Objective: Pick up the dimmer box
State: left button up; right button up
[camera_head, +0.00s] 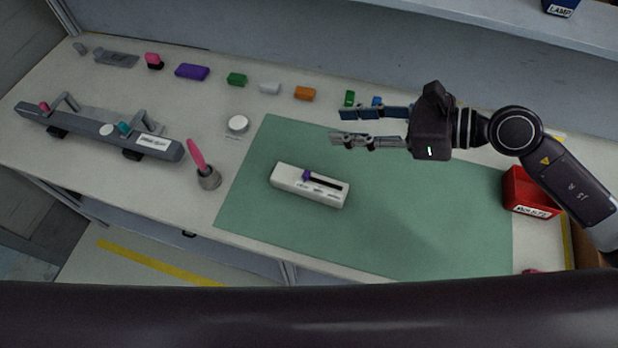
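The dimmer box is most likely the white box (293,183) with a dark slot and a purple slider knob (306,175); its label is too small to read. It lies on the green mat (258,224), turned slightly, its right end nearer me. My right gripper (340,126) comes in from the right with its fingers pointing left. Its two fingers are apart with nothing between them. It is above and beyond the box in the picture, not touching it. My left gripper is not in view.
A grey rail fixture (90,131) lies at the left. A pink-handled tool (196,154) stands in a grey holder near the mat's left edge. Several small coloured blocks line the back of the table. A red bin (527,190) stands at the right. The mat's front middle is clear.

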notch_tip(320, 180, down, 6)
jog(key=b, duration=1.7)
send_near(306, 173)
jog(key=shift+w+a+f, duration=0.25)
jog(key=shift+w, duration=0.15)
jog(key=shift+w+a+p, duration=0.2)
jog(key=shift+a+p, duration=0.35)
jog(key=shift+p, duration=0.05)
jog(key=p+x, duration=0.1)
jog(key=x, duration=0.5)
jog(key=shift+s+f+p, duration=0.1)
jog(key=shift+s+p, duration=0.1)
jog(key=shift+p, duration=0.15)
jog(key=shift+w+a+f, duration=0.15)
jog(key=shift+a+f, duration=0.05)
jog(key=shift+a, duration=0.15)
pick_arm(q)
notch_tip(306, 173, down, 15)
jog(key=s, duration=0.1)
pick_arm(e)
grip_shut()
